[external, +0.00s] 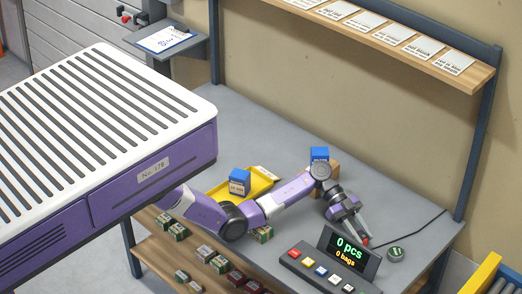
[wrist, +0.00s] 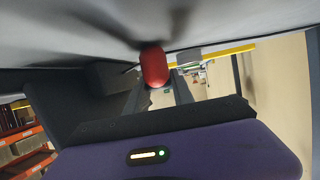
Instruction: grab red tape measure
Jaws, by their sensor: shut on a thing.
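The red tape measure shows as a small rounded red thing (wrist: 154,66) at the fingertips in the wrist view, close to the grey table surface. In the external view only a small red spot (external: 365,241) shows at the tip of my gripper (external: 361,234). My gripper points down at the right part of the grey table (external: 405,205), just behind the display, and is shut on the red tape measure. Most of the tape measure is hidden by the fingers in the external view. I cannot tell whether it touches the table.
A display (external: 349,252) reading "0 pcs, 0 bags" and a button panel (external: 312,271) stand close in front. A round dark green thing (external: 396,254) lies to the right. A yellow tray (external: 262,182) and blue boxes (external: 240,181) (external: 319,153) are farther left.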

